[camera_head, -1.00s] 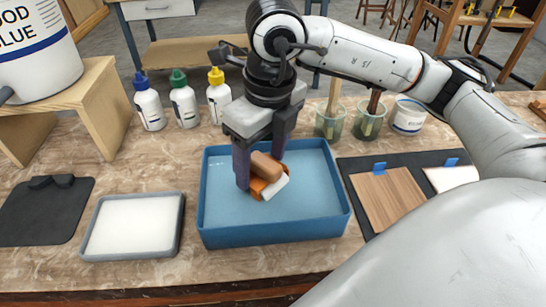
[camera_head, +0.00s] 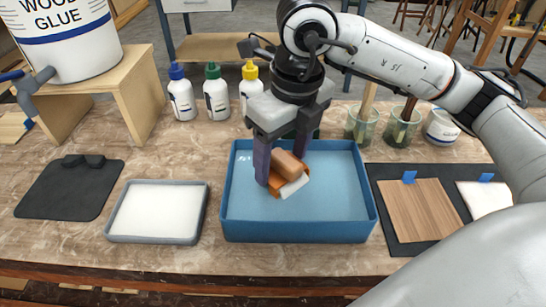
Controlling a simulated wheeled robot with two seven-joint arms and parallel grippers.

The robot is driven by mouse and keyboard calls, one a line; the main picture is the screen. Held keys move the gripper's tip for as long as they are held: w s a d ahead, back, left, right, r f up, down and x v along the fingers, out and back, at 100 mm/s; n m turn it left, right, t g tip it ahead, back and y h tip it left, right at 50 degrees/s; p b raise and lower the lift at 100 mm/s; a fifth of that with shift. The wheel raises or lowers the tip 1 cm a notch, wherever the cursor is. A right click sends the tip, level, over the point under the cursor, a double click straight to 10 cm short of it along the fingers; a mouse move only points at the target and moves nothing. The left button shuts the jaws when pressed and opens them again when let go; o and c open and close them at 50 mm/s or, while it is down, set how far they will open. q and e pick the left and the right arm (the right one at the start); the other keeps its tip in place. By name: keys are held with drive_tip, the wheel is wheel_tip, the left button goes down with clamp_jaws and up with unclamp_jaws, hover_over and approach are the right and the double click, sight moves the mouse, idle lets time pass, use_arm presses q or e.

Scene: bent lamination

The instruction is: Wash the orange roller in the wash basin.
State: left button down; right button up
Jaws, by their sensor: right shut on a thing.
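The blue wash basin (camera_head: 298,231) stands in the middle of the bench with light blue water in it. My right gripper (camera_head: 282,168) points down into the basin and is shut on the orange roller (camera_head: 288,184). The roller shows a brown handle, an orange frame and a white roll, held between the two dark fingers. It is inside the basin's walls, low over or in the water; I cannot tell how deep. My left gripper is not in view.
A grey tray with a white pad (camera_head: 157,211) and a black mat (camera_head: 72,190) lie left of the basin. Three glue bottles (camera_head: 217,97) stand behind. Cups with brushes (camera_head: 362,124) and a dark mat with a wood sheet (camera_head: 420,208) are at right. A glue bucket (camera_head: 68,45) sits on a wooden stand.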

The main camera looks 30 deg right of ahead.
drive_tip(key=shift+s+d+b, duration=0.35)
drive_tip(key=shift+s+d, duration=0.2)
drive_tip(key=shift+d, duration=0.35)
drive_tip(key=shift+s+d+b, duration=0.3)
drive_tip(key=shift+s+d, duration=0.25)
drive_tip(key=shift+d, duration=0.3)
drive_tip(key=shift+a, duration=0.1)
drive_tip(key=shift+w+a, duration=0.55)
drive_tip(key=shift+a, duration=0.3)
drive_tip(key=shift+w+a, duration=0.5)
drive_tip(key=shift+a, duration=0.3)
drive_tip(key=shift+w+a, duration=0.55)
drive_tip(key=shift+a, duration=0.3)
drive_tip(key=shift+s+d+f+b, duration=0.1)
drive_tip(key=shift+s+d+b, duration=0.1)
drive_tip(key=shift+s+d, duration=0.3)
drive_tip(key=shift+s+d+r+b, duration=0.1)
drive_tip(key=shift+s+d+b, duration=0.15)
drive_tip(key=shift+d, duration=0.5)
drive_tip(key=shift+s+d+f+b, duration=0.15)
drive_tip(key=shift+s+d, duration=0.25)
drive_tip(key=shift+d, duration=0.2)
drive_tip(key=shift+s+d, duration=0.45)
drive_tip(key=shift+d, duration=0.3)
